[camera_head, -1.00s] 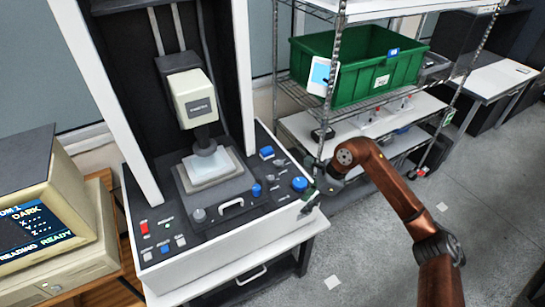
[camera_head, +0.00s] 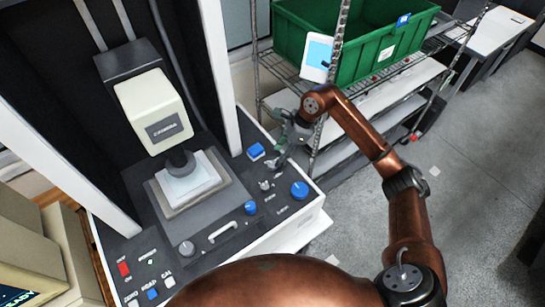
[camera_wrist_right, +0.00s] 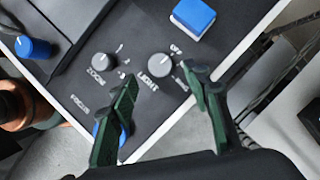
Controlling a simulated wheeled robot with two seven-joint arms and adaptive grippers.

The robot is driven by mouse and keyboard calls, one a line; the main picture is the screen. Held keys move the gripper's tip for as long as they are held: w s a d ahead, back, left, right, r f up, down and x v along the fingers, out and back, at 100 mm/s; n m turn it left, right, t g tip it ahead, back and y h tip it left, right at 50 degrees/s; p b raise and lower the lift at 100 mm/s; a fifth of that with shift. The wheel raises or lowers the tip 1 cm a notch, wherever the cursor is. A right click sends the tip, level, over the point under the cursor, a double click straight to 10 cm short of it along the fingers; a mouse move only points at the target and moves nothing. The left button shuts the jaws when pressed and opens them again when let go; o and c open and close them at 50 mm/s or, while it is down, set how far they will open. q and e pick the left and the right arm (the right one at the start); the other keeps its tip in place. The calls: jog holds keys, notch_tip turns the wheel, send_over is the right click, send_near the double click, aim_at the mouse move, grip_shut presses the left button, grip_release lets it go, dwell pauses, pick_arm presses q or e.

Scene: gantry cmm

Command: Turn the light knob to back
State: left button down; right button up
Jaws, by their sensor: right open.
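The light knob (camera_wrist_right: 160,66) is a small round grey knob on the dark sloped panel (camera_head: 226,205), with the words LIGHT and OFF printed beside it in the right wrist view. My right gripper (camera_wrist_right: 160,76) is open, its two green fingers on either side of the knob and apart from it in the picture; whether they are at knob height I cannot tell. In the head view my right gripper (camera_head: 284,148) hangs over the right edge of the panel, near the blue button. The knob's pointer direction is too small to read. My left gripper is out of view.
The grey zoom knob (camera_wrist_right: 104,62) sits close to the left finger. A blue square button (camera_wrist_right: 194,16) lies just beyond the light knob. A large blue knob (camera_head: 299,190) is near the panel's right corner. A wire shelf with a green bin (camera_head: 370,45) stands behind.

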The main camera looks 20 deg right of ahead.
aim_at(273, 164)
jog(key=x, duration=0.4)
jog(key=shift+f, duration=0.15)
jog(key=shift+w+a+f, duration=0.1)
jog(key=shift+f, duration=0.25)
jog(key=shift+a+f, duration=0.15)
jog(key=shift+f, duration=0.15)
jog(key=c, duration=1.1)
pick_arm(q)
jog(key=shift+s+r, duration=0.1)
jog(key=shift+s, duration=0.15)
pick_arm(e)
jog(key=shift+c, duration=0.2)
